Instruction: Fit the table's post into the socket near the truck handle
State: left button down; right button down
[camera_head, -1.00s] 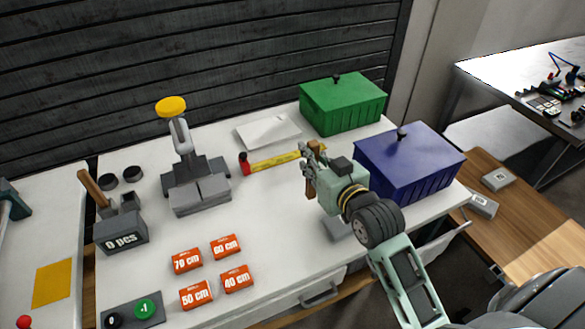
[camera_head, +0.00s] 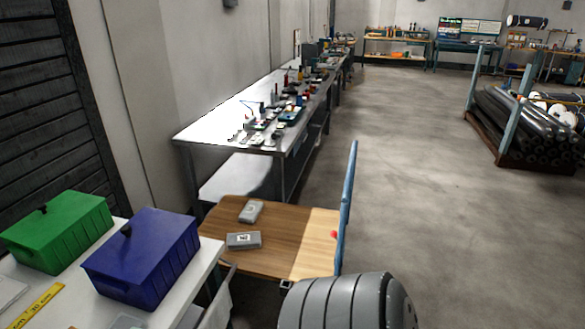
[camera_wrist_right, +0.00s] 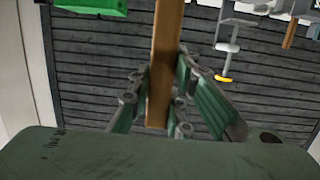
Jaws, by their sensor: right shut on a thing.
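In the right wrist view my right gripper (camera_wrist_right: 155,105) is shut on a brown wooden post (camera_wrist_right: 166,50), which runs up out of the top of that picture. In the head view neither gripper shows. The truck (camera_head: 275,232) has a flat wooden deck and stands beyond the right end of the white table. Its blue handle (camera_head: 346,200) rises at the deck's right edge. A red spot (camera_head: 334,234) shows beside the handle. I cannot make out the socket clearly.
Two small grey boxes (camera_head: 251,212) (camera_head: 244,240) lie on the deck. A blue bin (camera_head: 150,260) and a green bin (camera_head: 60,232) stand on the white table (camera_head: 205,262). A long cluttered workbench (camera_head: 215,132) is behind. The floor right of the truck is clear.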

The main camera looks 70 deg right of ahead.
aim_at(297, 244)
jog(key=z, duration=1.4)
jog(key=l, duration=0.1)
